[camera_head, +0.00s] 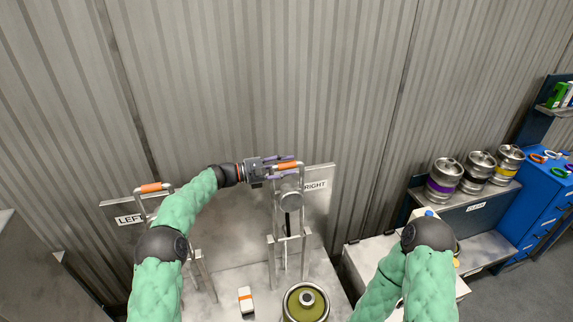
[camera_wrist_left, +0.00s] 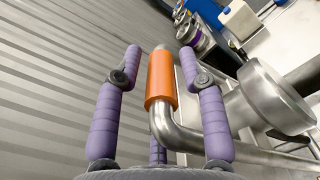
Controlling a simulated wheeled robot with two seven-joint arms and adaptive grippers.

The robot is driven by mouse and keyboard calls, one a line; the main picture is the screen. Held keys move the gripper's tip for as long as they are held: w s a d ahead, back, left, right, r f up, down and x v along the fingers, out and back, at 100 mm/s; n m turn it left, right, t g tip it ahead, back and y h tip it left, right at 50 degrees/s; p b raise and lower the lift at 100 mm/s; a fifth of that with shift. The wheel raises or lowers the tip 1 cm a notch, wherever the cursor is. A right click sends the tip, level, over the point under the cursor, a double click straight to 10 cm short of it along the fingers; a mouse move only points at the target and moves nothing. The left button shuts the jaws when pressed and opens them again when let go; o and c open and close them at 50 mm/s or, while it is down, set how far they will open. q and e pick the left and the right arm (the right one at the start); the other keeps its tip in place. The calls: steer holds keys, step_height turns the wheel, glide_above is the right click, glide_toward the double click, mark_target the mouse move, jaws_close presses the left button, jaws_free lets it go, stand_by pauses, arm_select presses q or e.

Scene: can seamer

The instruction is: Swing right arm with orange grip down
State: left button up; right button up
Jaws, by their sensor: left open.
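The right arm of the seamer, a bent metal tube (camera_head: 303,206), stands upright in front of the RIGHT sign (camera_head: 318,184). Its orange grip (camera_head: 287,165) is at the top, and it also shows in the left wrist view (camera_wrist_left: 161,80). My left gripper (camera_head: 291,164) is at this grip. In the left wrist view its purple fingers (camera_wrist_left: 160,52) are spread, one on each side of the orange grip, with gaps visible. My right gripper is out of view; only my right arm shows at lower right.
A second orange grip (camera_head: 151,187) stands by the LEFT sign (camera_head: 128,219). A round olive-topped can (camera_head: 306,303) and an orange-and-white item (camera_head: 245,299) are on the metal bench below. Kegs (camera_head: 445,176) stand on a shelf at right.

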arm_select(q)
steer(key=shift+d, duration=0.2)
jaws_close()
steer(key=shift+s, duration=0.1)
steer(key=shift+s+d+m+b, duration=0.1)
steer(key=shift+s+m+b, duration=0.3)
steer(key=shift+s+b, duration=0.5)
steer(key=s+d+f+m+b, duration=0.1)
steer(key=s+f+m+b, duration=0.1)
steer(key=s+b, duration=0.6)
steer(key=s+d+f+m+b, duration=0.2)
steer(key=s+m+b, duration=0.2)
steer(key=s+b, duration=0.5)
steer(key=b, duration=0.4)
steer(key=shift+s+d, duration=0.3)
